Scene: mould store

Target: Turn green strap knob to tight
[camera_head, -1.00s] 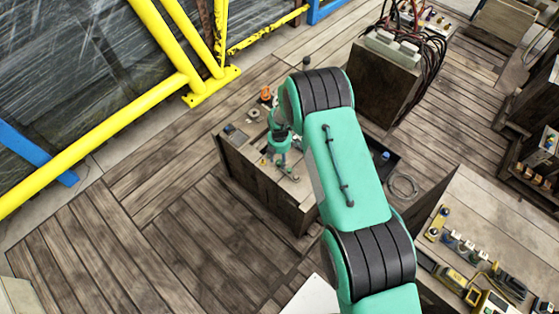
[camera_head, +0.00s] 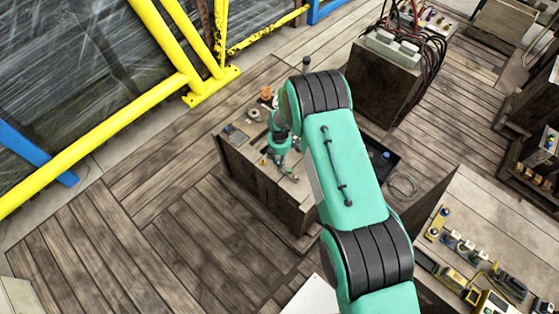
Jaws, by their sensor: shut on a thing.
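My gripper (camera_head: 278,160) points down over the top of a wooden cabinet (camera_head: 262,212), low at its surface. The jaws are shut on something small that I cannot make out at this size. The green strap knob cannot be told apart from my green gripper and wrist, which cover that spot. Whether the knob stands at tight cannot be read from here.
An orange item (camera_head: 266,93) and a round grey part (camera_head: 254,114) stand behind my gripper. A black tray (camera_head: 383,160) and a coiled cable (camera_head: 403,185) lie right of my arm. Yellow rails (camera_head: 120,115) run at left. The plank floor in front is clear.

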